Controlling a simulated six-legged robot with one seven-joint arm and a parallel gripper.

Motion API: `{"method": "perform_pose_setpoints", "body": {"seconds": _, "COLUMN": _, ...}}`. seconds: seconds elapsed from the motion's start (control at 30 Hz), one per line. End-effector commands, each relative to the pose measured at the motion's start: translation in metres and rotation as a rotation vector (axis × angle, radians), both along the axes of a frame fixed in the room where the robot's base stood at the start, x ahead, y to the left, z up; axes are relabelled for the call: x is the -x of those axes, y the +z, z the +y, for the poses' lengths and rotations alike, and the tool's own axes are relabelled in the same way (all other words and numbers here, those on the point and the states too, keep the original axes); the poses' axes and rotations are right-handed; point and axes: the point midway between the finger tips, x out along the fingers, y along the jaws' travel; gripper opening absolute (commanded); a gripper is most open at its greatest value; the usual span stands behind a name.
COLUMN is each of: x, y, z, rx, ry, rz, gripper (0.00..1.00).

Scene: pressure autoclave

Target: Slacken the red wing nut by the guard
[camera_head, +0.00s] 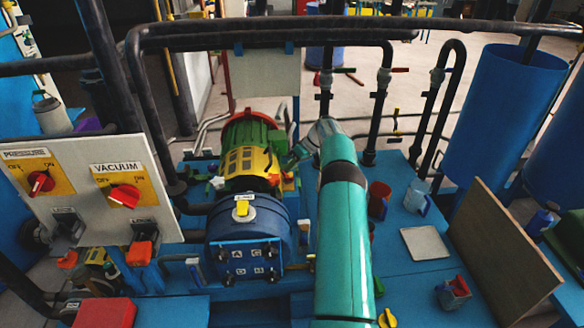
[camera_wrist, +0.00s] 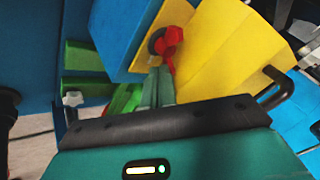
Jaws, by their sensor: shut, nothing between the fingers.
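The red wing nut (camera_wrist: 171,40) sits beside a dark round end (camera_wrist: 156,42), against the blue block and the yellow guard (camera_wrist: 225,60) in the wrist view. My gripper (camera_wrist: 162,72) is shut and empty, with its narrow green-grey fingers just below the nut. The fingertips look very near the nut's lower part; I cannot tell whether they touch. In the head view my teal arm reaches to the right side of the yellow guard (camera_head: 248,163) on the green motor. I cannot make out the nut clearly there.
A blue drum (camera_head: 250,235) stands in front of the guard. A control panel (camera_head: 90,185) with red knobs is at left. Dark pipes (camera_head: 270,27) cross above. A brown board (camera_head: 505,240) and a red cup (camera_head: 379,198) stand right of my arm.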

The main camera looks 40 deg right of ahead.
Motion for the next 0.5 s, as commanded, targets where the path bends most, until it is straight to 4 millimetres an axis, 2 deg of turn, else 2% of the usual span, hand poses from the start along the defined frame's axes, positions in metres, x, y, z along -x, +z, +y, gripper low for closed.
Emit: {"method": "perform_pose_setpoints", "body": {"seconds": 0.5, "x": -0.0078, "y": 0.0012, "z": 0.0050, "rx": 0.001, "ry": -0.003, "rz": -0.002, "gripper": 0.00}}
